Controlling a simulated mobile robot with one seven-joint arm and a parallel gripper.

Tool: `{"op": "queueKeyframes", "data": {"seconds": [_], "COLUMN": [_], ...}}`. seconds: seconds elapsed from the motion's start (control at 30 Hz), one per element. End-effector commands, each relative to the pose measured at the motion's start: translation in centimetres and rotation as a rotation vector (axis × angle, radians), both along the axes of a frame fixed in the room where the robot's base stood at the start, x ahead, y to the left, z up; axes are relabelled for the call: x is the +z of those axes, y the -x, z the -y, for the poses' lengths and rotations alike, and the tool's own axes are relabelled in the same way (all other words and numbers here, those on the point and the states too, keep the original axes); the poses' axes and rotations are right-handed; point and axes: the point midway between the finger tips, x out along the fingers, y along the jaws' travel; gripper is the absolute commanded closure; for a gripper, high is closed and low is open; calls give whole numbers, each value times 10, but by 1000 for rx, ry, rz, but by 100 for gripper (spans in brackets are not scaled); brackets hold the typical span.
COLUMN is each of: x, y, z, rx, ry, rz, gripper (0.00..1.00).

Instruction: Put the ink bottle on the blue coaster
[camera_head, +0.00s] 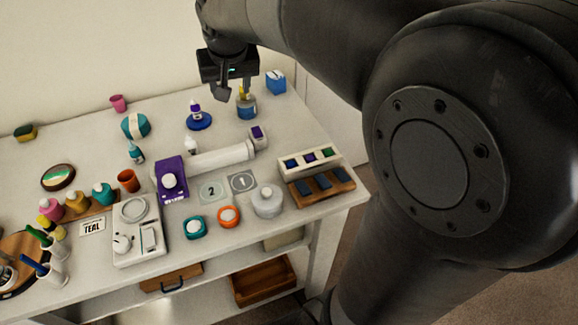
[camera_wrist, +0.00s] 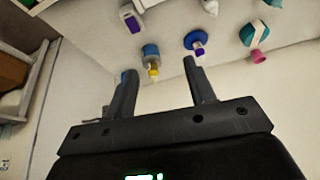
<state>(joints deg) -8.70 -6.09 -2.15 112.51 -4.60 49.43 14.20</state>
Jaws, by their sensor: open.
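The round blue coaster (camera_head: 204,125) lies on the back part of the white table. A small white bottle with a purple label, which looks like the ink bottle (camera_head: 196,108), stands upright on it. Both also show in the wrist view, the coaster (camera_wrist: 190,39) and the bottle (camera_wrist: 199,50), beyond the tip of one finger. My gripper (camera_head: 234,92) is open and empty, above and to the right of the bottle, not touching it. In the wrist view its two fingers (camera_wrist: 160,69) are spread apart with nothing between them.
A blue-grey jar with a yellow top (camera_head: 246,107) stands just below my gripper. A blue box (camera_head: 276,83) is right of it. A teal round item (camera_head: 135,126), a white roll (camera_head: 215,157) and a purple stand (camera_head: 171,185) are nearby. The table front is crowded.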

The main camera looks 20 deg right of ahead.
Motion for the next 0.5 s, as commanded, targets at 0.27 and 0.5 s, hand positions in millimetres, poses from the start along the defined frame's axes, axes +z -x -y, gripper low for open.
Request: {"op": "queueKeyframes", "data": {"seconds": [0.27,0.5], "x": [4,-18], "y": [110,191], "z": [27,38], "rx": [36,68], "ry": [5,20], "rz": [32,53], "gripper": [50,50]}}
